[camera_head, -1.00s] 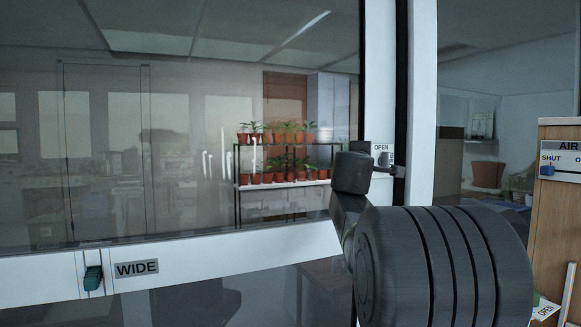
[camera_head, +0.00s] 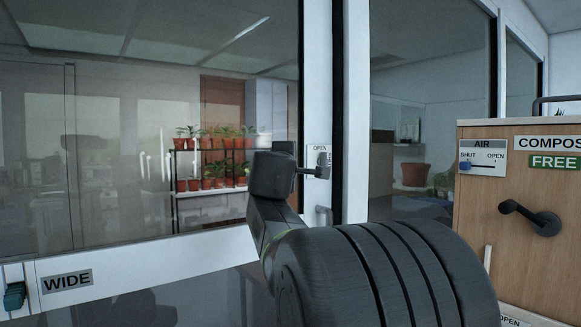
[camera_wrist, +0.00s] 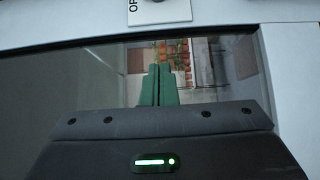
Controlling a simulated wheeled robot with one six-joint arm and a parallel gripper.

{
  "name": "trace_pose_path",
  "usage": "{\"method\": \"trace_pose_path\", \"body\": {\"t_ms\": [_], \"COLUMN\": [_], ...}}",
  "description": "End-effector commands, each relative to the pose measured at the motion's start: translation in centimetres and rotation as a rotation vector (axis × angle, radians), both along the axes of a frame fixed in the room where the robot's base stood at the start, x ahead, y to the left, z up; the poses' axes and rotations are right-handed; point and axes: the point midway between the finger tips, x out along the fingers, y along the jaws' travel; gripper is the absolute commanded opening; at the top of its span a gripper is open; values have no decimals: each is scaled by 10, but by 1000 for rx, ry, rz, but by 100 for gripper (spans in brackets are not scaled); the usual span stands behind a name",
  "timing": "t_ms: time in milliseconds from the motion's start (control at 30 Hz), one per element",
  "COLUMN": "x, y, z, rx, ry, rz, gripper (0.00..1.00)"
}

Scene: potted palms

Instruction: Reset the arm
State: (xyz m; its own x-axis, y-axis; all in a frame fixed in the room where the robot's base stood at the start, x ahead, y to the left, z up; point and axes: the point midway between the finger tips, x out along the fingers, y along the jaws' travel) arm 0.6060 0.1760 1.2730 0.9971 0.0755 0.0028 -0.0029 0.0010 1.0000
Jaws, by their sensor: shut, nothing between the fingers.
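My gripper (camera_wrist: 157,86) shows in the wrist view as two green fingers side by side. The fingers are shut, with nothing between them. A glass pane with a white frame lies beyond them, and I cannot tell how far off. In the head view my dark arm rises at the lower middle, bent, with its upper end in front of the window frame, near a white label (camera_head: 319,154). The green fingers cannot be made out there. Part of a label (camera_wrist: 160,12) also shows at the top of the wrist view.
Potted plants (camera_head: 212,157) stand on a rack (camera_head: 174,200) behind the glass. A WIDE slider (camera_head: 14,296) is at lower left. A wooden cabinet (camera_head: 480,215) stands at right, with an AIR slider (camera_head: 465,166) toward SHUT and a dark crank (camera_head: 530,217).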

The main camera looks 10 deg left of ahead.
Motion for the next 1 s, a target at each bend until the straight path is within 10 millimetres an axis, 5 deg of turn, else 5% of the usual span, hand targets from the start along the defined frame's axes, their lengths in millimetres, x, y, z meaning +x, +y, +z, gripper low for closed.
{"method": "trace_pose_path", "body": {"t_ms": [200, 400, 800, 1000], "x": [-36, -49, -50, -34], "y": [-2, -3, -3, -2], "z": [0, 0, 0, 0], "rx": [0, 0, 0, -1], "ry": [-1, 0, 0, 2], "rz": [2, 1, 0, -1], "gripper": [0, 0, 0, 0]}}
